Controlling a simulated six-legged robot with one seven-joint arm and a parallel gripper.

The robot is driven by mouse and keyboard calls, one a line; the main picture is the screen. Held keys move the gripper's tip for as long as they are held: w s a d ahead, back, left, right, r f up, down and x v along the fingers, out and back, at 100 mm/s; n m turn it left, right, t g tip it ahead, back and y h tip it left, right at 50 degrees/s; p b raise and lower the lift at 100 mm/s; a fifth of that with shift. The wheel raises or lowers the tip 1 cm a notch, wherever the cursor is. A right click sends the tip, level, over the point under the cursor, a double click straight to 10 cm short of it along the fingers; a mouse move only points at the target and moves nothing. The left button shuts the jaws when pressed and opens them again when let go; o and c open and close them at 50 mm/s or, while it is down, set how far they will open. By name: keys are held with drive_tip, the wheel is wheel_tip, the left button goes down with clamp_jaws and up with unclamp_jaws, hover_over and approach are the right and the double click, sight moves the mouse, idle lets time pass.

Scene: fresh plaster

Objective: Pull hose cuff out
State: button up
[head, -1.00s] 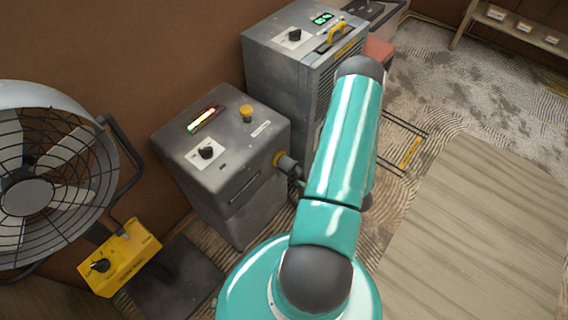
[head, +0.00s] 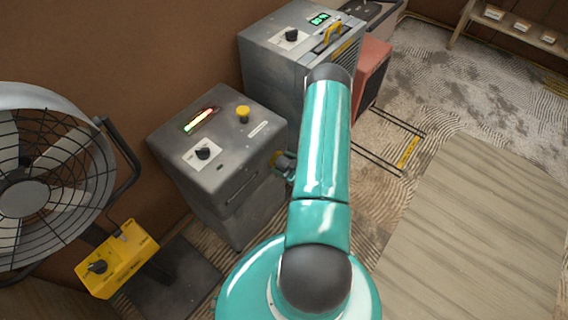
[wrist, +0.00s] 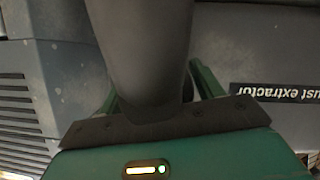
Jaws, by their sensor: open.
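The hose cuff (wrist: 143,45) is a thick dark grey cylinder in the wrist view. It lies between the two green fingers of my gripper (wrist: 155,85), which are open, one on each side; contact is not clear. The dust extractor (head: 222,150) is the grey box in the head view, with a yellow ring (head: 279,157) at its port on the right side. Its "ust extractor" label (wrist: 272,94) appears upside down in the wrist view. In the head view my arm and gripper hide most of the cuff.
A taller grey machine (head: 290,50) with a yellow handle stands behind the extractor. A large fan (head: 45,180) and a yellow control box (head: 117,260) are at left. A wooden board (head: 480,230) lies at right. Trowelled plaster floor (head: 440,90) lies beyond.

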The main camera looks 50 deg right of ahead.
drive_tip(key=c, duration=1.2)
drive_tip(key=shift+s+d, duration=0.15)
drive_tip(key=shift+s, duration=2.05)
drive_tip(key=o, duration=1.2)
drive_tip(key=v, duration=1.3)
drive_tip(key=shift+s, duration=0.35)
drive_tip(key=shift+w+r, duration=0.1)
drive_tip(key=shift+r, duration=0.05)
